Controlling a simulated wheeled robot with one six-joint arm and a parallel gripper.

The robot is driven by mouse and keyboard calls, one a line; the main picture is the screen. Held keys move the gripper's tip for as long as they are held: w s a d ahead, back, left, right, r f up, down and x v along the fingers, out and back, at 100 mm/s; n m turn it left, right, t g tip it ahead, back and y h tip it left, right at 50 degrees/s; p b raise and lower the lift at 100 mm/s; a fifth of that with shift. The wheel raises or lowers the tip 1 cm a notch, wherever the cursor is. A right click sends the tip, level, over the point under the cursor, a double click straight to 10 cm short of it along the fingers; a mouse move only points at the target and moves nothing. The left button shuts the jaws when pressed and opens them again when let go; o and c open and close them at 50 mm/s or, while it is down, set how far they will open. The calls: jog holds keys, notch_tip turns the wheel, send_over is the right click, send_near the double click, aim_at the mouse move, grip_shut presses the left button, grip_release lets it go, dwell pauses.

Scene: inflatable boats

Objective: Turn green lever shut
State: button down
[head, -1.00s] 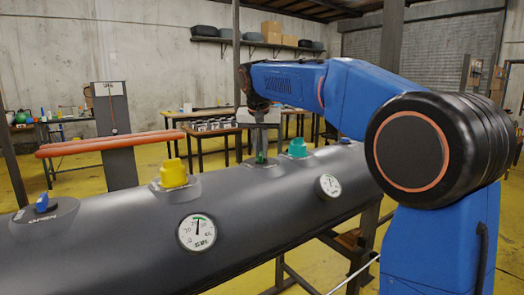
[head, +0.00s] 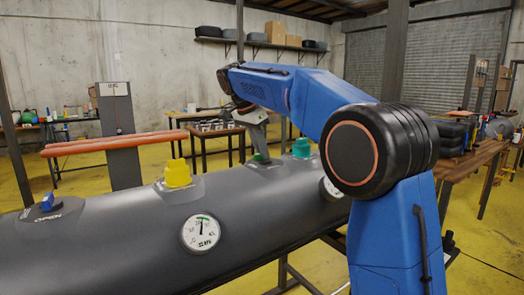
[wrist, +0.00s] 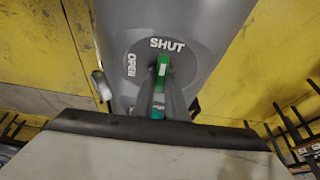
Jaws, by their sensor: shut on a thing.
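The green lever (wrist: 163,68) sits on a round plate on the dark grey boat tube (head: 120,255). In the wrist view its visible end points towards the word SHUT (wrist: 167,44), and the word OPEN (wrist: 131,65) is to the left. My gripper (wrist: 163,88) is shut on the green lever, with a finger on each side of it. In the head view my gripper (head: 259,148) reaches down to the tube top at a slant, and only a little of the green lever (head: 258,158) shows below it.
A teal valve (head: 302,148) stands close to the right of my gripper. A yellow valve (head: 177,174) and a blue lever (head: 47,202) are to the left along the tube. A pressure gauge (head: 201,233) is on the tube's near side. Tables stand behind.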

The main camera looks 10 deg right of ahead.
jog(key=shift+m, duration=0.4)
jog(key=c, duration=1.8)
grip_release()
jog(key=shift+o, duration=0.2)
